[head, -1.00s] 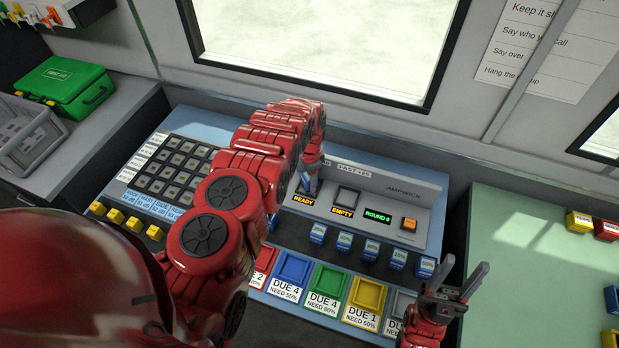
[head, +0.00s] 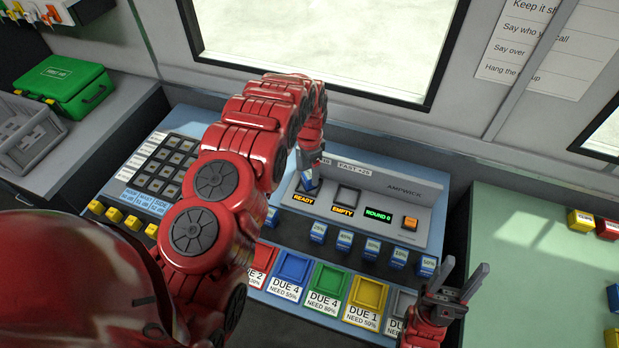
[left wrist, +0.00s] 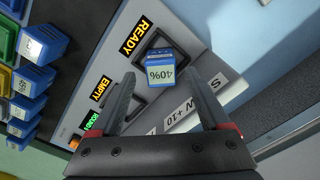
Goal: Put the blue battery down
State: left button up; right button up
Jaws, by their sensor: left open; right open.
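The blue battery (head: 308,185), labelled 40% in the left wrist view (left wrist: 158,74), sits in the charger's slot marked READY (head: 304,199). It stands a little askew in the slot. My left gripper (head: 313,163) is open just above it. In the left wrist view the two fingers (left wrist: 162,82) are spread on either side of the battery, with gaps between. My right gripper (head: 460,281) is open and empty at the lower right, above the front of the console.
The slot marked EMPTY (head: 346,196) is vacant. A row of blue batteries (head: 344,241) stands in front of the charger (head: 420,207). Coloured trays with DUE labels (head: 328,285) lie nearer. A window is behind. The green table (head: 535,255) at right has a clear middle.

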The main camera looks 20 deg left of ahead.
aim_at(309, 174)
pick_arm(q)
jog(key=r, duration=0.2)
jog(key=r+b, duration=0.1)
jog(key=r, duration=0.1)
jog(key=shift+w+a+r, duration=0.1)
jog(key=shift+w+r, duration=0.1)
notch_tip(309, 174, up, 2)
jog(key=shift+p, duration=1.05)
jog(key=shift+s+r+p, duration=0.15)
jog(key=shift+r+p, duration=0.45)
jog(key=shift+f, duration=0.1)
